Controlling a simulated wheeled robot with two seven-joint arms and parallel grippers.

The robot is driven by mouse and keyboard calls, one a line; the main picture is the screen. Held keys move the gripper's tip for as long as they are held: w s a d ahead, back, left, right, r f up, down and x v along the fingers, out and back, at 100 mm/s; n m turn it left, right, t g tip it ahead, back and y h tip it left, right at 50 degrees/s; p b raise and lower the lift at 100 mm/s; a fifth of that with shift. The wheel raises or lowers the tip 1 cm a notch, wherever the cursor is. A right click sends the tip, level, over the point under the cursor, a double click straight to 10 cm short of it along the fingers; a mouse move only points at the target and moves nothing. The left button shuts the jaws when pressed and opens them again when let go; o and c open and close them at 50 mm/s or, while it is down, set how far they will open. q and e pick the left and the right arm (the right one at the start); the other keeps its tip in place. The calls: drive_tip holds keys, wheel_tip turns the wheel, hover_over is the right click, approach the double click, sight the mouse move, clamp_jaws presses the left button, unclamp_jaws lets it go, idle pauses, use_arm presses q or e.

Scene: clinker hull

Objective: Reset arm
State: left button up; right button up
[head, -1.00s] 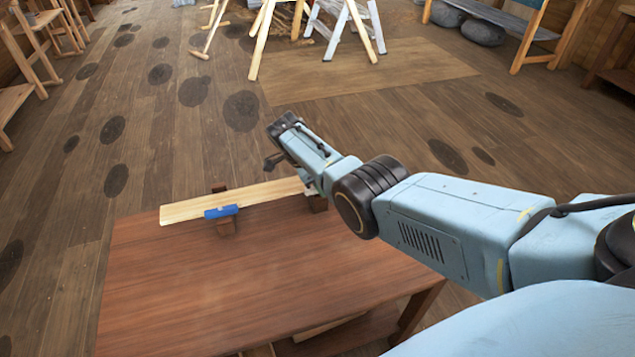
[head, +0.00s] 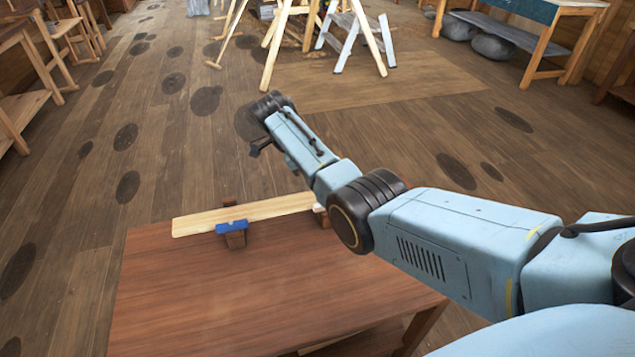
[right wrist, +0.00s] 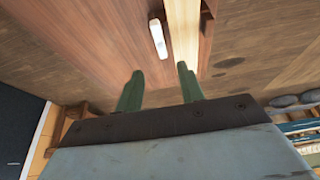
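My right arm reaches in from the right in the head view, with its forearm end (head: 268,105) above and beyond the far edge of the workbench. Its fingers cannot be made out there. In the right wrist view my right gripper (right wrist: 159,80) shows two green fingers apart, with nothing between them. My left gripper is not in view.
A pale plank (head: 245,214) lies along the far edge of the brown workbench (head: 250,290), on dark blocks, with a blue clamp (head: 232,226). A white bar (right wrist: 158,38) lies beside the plank. Wooden trestles (head: 300,35) stand farther back on open floor.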

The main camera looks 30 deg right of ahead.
drive_tip(key=shift+v, duration=0.8)
